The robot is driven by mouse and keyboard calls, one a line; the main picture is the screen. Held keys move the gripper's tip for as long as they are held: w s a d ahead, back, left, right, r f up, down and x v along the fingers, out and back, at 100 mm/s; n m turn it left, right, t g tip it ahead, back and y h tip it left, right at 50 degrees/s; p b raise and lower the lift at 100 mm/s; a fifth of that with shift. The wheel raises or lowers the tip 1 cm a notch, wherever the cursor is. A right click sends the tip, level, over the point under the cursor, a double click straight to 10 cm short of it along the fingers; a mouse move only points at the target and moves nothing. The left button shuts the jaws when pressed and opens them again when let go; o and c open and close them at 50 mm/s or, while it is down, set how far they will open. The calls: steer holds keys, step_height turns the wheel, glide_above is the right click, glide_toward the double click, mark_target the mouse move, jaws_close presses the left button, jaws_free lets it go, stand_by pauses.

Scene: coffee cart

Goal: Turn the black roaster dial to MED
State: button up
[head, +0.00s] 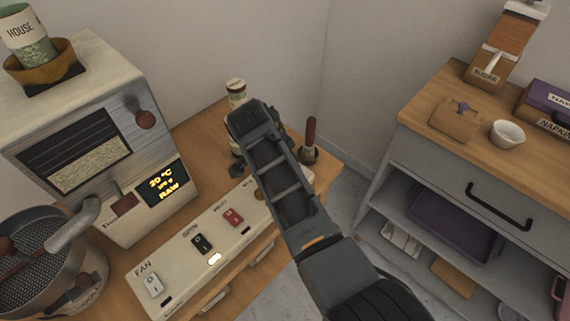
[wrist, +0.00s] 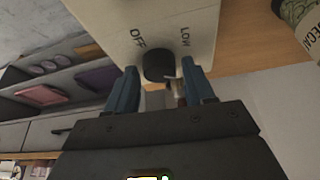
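The black roaster dial (wrist: 157,66) shows in the wrist view on the cream panel (wrist: 138,22), between the printed words OFF and LOW. Its pointer direction is unclear, and no MED label is visible. My gripper (wrist: 160,72) is open, its two blue fingers apart with the dial between their tips. I cannot tell whether either finger touches it.
The panel's FAN switch (head: 153,285), black switch (head: 202,243) and red switch (head: 233,217) sit left of my arm. The roaster (head: 160,95) displays 20 °C and RAW. A jar (head: 236,88) and a brown-handled tool (head: 310,140) stand close to my arm.

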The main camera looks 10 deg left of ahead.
steer(key=shift+o, duration=0.6)
steer(key=v, duration=0.7)
steer(key=shift+a+r, duration=0.15)
steer(key=shift+r, duration=0.2)
steer(key=shift+s, duration=0.25)
